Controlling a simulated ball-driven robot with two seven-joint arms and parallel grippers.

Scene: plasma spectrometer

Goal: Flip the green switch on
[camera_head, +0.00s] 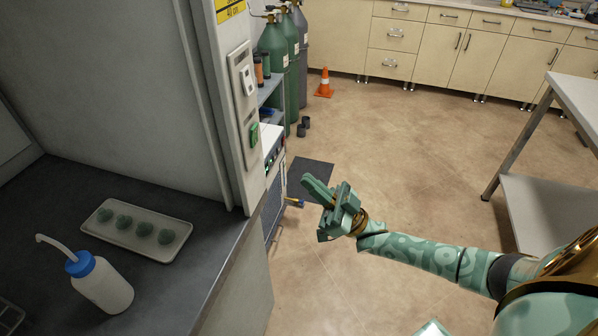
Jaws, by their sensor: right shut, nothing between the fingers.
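The green switch (254,134) is set in a grey vertical panel (238,88) on the edge of the cabinet wall, below a white switch (247,80). From here I cannot tell which way the green switch is tipped. My right gripper (306,182) is in front of the cabinet edge, to the right of and lower in the picture than the green switch. It is apart from the switch, shut and empty, with its fingers pointing up and left. My left gripper is not in view.
A dark counter (60,190) holds a tray (100,235) of greenish lumps and a wash bottle (103,287). Gas cylinders (275,50) and an orange cone (324,85) stand behind. A metal table (540,200) is at right. Open floor lies between.

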